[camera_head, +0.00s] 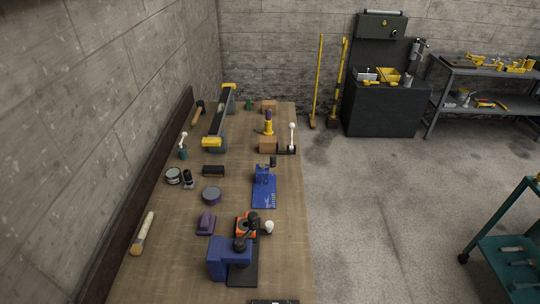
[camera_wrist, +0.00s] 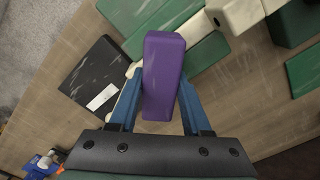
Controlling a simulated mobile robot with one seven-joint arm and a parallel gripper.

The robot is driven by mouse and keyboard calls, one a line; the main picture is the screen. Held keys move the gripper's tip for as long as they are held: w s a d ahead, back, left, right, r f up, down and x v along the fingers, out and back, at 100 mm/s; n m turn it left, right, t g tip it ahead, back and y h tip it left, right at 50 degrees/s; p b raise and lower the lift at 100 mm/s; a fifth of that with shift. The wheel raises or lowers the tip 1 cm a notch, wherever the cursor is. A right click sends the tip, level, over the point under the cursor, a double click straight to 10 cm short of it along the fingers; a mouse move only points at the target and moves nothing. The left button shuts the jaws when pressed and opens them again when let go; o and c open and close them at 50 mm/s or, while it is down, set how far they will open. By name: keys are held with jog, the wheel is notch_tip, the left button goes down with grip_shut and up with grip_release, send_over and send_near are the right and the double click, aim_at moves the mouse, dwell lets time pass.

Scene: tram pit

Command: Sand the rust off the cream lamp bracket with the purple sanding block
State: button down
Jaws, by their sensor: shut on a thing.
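In the wrist view the purple sanding block (camera_wrist: 164,75) is between the two blue fingers of my gripper (camera_wrist: 162,100), which is shut on it. Cream parts (camera_wrist: 236,13) show beyond and beside the block, one at the top and others along its left and right edges. They look like the cream lamp bracket, but the block hides much of it. I cannot tell whether the block touches it, and I see no clear rust. My gripper does not show in the head view.
Green pieces (camera_wrist: 302,70) and a black plate with a white label (camera_wrist: 95,78) lie around the block on a wooden top. The head view shows a long bench (camera_head: 170,262) with a purple object (camera_head: 206,223) and several tools. Open floor (camera_head: 365,205) lies to its right.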

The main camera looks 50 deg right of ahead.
jog(key=shift+w+d, duration=0.3)
jog(key=shift+d, duration=0.1)
jog(key=shift+s, duration=0.1)
jog(key=shift+s+d+r, duration=0.1)
jog(key=shift+s+d, duration=0.15)
jog(key=shift+d, duration=0.05)
jog(key=shift+s+d, duration=0.45)
jog(key=shift+s, duration=0.15)
jog(key=shift+w, duration=0.1)
jog(key=shift+w+a+f, duration=0.2)
jog(key=shift+w+a, duration=0.65)
